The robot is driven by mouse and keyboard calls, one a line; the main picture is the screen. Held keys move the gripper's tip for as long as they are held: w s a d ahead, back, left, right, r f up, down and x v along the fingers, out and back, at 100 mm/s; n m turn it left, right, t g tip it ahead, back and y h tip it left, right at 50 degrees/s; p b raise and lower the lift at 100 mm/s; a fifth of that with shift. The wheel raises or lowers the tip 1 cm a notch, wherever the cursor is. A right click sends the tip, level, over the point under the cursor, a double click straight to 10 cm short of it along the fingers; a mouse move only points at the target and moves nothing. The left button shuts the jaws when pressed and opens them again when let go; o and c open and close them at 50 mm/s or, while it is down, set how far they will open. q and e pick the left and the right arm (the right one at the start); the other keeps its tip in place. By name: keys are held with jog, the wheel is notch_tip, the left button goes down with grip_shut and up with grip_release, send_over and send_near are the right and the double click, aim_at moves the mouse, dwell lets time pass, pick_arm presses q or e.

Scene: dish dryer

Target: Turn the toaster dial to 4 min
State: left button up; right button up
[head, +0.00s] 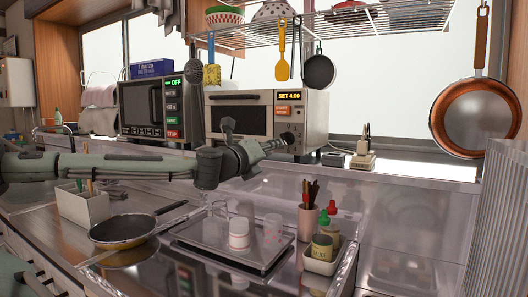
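The toaster (318,112) is a pale oven-like box on the counter behind the sink area, with a dark window in its front. Its display (289,96) reads "SET 4:00" in yellow. An orange start/stop button (282,111) sits below the display. My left arm reaches across from the left, and my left gripper (287,140) is at the lower right of the toaster's front, under the button. The dial is hidden or cannot be told apart from the gripper's fingers. I cannot tell whether the fingers are shut on it. My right gripper is not in view.
A microwave (180,108) showing "OFF" stands left of the toaster. Utensils and a pan (319,71) hang from the overhead rack (390,20). Below my arm are a frying pan (122,232), a tray (205,238) with cups, and bottles (330,222). A copper pan (475,115) hangs at right.

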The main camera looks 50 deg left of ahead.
pick_arm(q)
jog(key=v, duration=0.3)
jog(key=shift+s, duration=0.1)
jog(key=shift+f, duration=0.1)
dwell(0.5)
